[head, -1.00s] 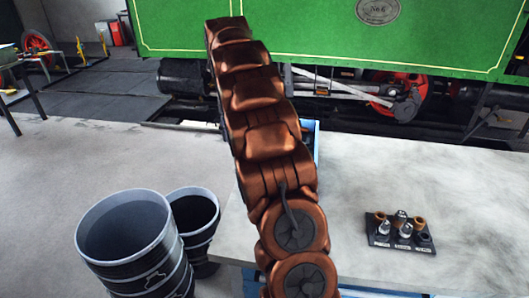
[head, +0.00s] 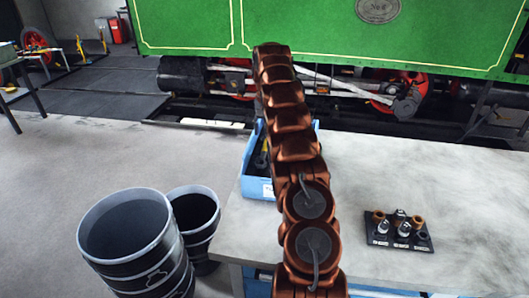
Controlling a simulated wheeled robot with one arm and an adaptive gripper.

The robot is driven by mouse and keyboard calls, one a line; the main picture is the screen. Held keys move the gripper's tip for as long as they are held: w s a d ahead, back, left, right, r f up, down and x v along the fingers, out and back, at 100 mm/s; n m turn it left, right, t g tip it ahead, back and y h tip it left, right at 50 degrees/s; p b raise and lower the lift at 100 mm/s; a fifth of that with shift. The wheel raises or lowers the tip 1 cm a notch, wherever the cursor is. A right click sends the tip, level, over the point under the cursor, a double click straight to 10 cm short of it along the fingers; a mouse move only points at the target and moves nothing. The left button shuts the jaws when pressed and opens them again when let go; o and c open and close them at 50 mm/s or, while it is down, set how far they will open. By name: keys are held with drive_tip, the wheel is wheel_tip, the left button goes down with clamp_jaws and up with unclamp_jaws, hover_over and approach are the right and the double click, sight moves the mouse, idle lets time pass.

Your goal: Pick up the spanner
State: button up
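I cannot make out a spanner in the head view. A blue bin (head: 257,187) stands on the grey table, partly hidden behind my copper-brown arm. Something dark with a yellowish part (head: 262,160) shows inside it, too small and too covered to name. My arm rises from the bottom of the picture past the bin, and its far end is in front of the green tram side. My gripper does not show.
The pale grey table (head: 400,180) is mostly clear right of my arm. A small black rack (head: 398,236) with several metal and brass pieces stands there. Two dark buckets, one large (head: 130,245) and one small (head: 194,215), stand left of the table. The green steam tram (head: 330,45) is behind.

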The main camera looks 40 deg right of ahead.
sight(265, 148)
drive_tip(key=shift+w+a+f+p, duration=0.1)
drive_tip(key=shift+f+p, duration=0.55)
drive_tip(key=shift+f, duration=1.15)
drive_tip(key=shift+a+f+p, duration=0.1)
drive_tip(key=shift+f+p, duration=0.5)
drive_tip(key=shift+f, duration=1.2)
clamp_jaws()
